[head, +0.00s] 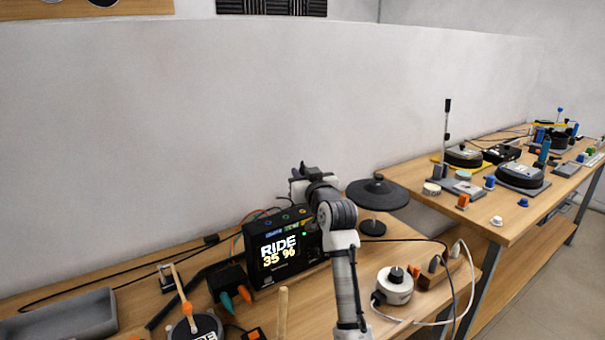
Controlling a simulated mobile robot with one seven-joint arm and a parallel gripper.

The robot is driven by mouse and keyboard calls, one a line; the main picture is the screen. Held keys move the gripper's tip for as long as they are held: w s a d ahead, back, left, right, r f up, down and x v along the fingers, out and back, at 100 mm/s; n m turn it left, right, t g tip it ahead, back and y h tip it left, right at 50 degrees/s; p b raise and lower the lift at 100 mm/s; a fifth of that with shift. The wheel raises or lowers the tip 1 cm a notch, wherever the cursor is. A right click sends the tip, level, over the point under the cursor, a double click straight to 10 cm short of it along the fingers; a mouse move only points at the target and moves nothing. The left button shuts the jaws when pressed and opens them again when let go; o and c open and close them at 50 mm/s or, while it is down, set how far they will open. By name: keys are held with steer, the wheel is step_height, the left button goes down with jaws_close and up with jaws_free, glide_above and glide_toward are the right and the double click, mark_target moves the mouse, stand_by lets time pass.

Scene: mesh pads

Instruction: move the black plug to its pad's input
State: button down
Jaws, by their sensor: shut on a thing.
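My gripper (300,184) is at the end of my arm, behind and above the black module (285,250), seen from behind. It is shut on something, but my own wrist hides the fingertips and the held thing. I cannot make out the black plug for certain. The module's screen reads "RIDE 35 %", and coloured labels and sockets line its top. A black round pad (378,190) stands on a short post right of my gripper. Another round pad (195,328) is at the bottom left, partly cut off. I cannot tell which pad's input belongs to the plug.
A black box (227,284) with green and orange plugs stands left of the module. A white round knob unit (394,286) and a wooden block (432,272) are at right. Cables cross the table. A grey tray (60,318) is far left. A second bench holds more devices.

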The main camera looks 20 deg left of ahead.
steer(key=shift+f+b, duration=1.25)
steer(key=shift+f, duration=1)
steer(key=shift+f, duration=0.15)
steer(key=shift+f+b, duration=0.35)
steer(key=shift+f+b, duration=1.15)
steer(key=shift+f, duration=0.5)
steer(key=c, duration=1.3)
jaws_free()
steer(key=shift+o, duration=0.2)
steer(key=b+v, duration=0.3)
steer(key=v, duration=1.1)
